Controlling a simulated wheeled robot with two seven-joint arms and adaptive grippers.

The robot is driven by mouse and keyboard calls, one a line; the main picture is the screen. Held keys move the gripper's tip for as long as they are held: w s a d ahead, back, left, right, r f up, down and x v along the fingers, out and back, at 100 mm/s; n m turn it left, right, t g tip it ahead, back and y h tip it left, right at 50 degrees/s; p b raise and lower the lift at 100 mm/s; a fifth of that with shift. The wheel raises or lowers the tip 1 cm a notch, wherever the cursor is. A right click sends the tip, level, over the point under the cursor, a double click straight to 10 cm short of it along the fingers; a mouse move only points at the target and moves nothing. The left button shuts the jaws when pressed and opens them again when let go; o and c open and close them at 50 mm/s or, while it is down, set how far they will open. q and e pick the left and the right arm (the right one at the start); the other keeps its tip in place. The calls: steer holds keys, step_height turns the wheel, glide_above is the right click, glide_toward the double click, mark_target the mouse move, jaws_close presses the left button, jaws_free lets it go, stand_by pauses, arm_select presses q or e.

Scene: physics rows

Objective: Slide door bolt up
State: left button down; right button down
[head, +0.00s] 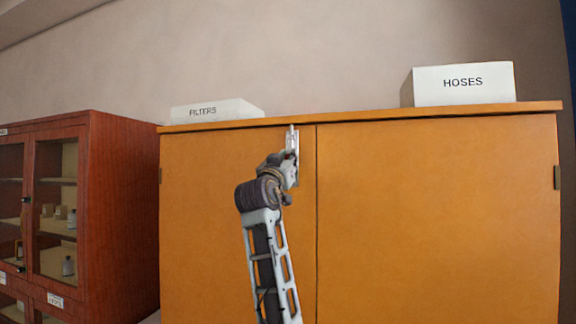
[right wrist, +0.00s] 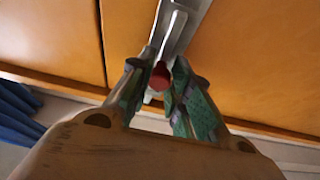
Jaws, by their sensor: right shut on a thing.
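The door bolt (head: 292,138) is a slim silver metal bolt upright near the top inner corner of the orange cabinet's left door (head: 225,220). In the right wrist view its metal plate (right wrist: 182,25) runs up out of frame, with a red knob (right wrist: 160,76) on it. My right gripper (head: 288,165) is at the bolt, and its arm hides the bolt's lower part in the head view. In the right wrist view the gripper's green-padded fingers (right wrist: 158,88) are shut on the red knob, one on each side. My left gripper is in neither view.
A white FILTERS box (head: 215,110) and a white HOSES box (head: 463,85) stand on the cabinet top (head: 350,115). The right door (head: 440,220) is shut beside the left one. A red-brown glass-door cabinet (head: 120,210) stands at the left.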

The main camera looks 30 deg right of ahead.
step_height(320, 180, up, 2)
steer(key=shift+s+r, duration=0.1)
steer(key=shift+s, duration=0.05)
steer(key=c, duration=1.3)
jaws_free()
steer(key=shift+o, duration=0.2)
steer(key=shift+a+f, duration=0.1)
steer(key=shift+f, duration=0.1)
steer(key=v, duration=1.1)
steer(key=shift+s+a+f, duration=0.2)
steer(key=shift+a+f, duration=0.1)
